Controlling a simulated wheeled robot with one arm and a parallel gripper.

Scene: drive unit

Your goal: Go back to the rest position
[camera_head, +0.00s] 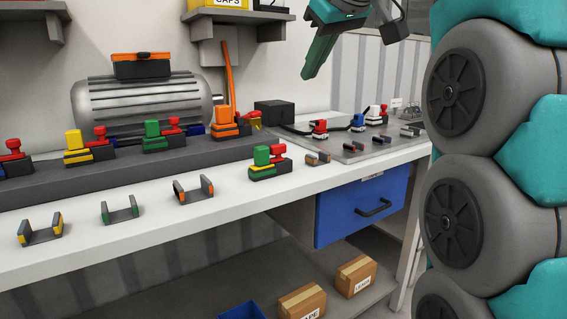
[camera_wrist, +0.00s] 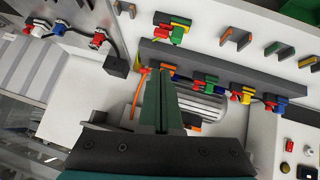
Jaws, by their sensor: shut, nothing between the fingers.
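My gripper (camera_head: 318,58) is in the upper middle of the head view, above the workbench (camera_head: 110,240) and clear of everything on it. Its green fingers are together and empty. In the wrist view my gripper (camera_wrist: 168,75) points over the bench, with the grey motor cylinder (camera_wrist: 205,108) beyond and to the right of the fingers. Part of the motor is hidden behind the gripper. My arm's teal and grey links fill the right side of the head view.
Coloured connector blocks (camera_head: 165,135) stand on a dark rail (camera_head: 110,164). Several U-shaped clips (camera_head: 121,215) and a green-red block (camera_head: 268,166) sit along the front edge. A grey plate (camera_head: 375,142) with small parts is at right. Shelves (camera_head: 245,18) hang above. A blue drawer (camera_head: 345,215) is below.

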